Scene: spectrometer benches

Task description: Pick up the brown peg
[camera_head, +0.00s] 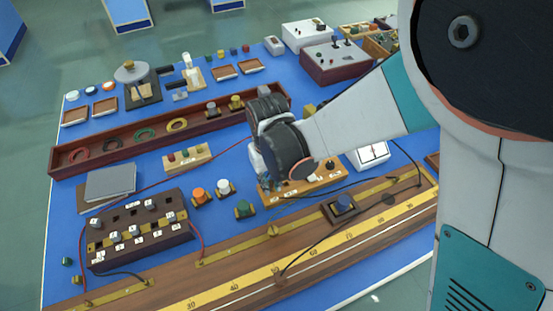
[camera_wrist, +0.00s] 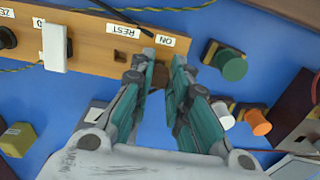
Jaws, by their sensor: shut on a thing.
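The brown peg (camera_wrist: 160,74) shows as a small dark brown piece between my fingertips in the wrist view. My gripper (camera_wrist: 164,62) is shut on it, at the edge of a tan wooden board with "ON" and "REST" labels (camera_wrist: 110,42). A square hole shows beside the "REST" label. I cannot tell whether the peg still sits in the board or is clear of it. In the head view my gripper (camera_head: 268,182) is over the left end of this board (camera_head: 300,193), and the peg is hidden.
A green knob (camera_wrist: 230,64), a white one (camera_wrist: 222,114) and an orange one (camera_wrist: 257,122) stand close to my fingers. A white switch (camera_wrist: 54,46) rises from the board. A long ruled wooden bench (camera_head: 250,262) lies in front, with wires nearby.

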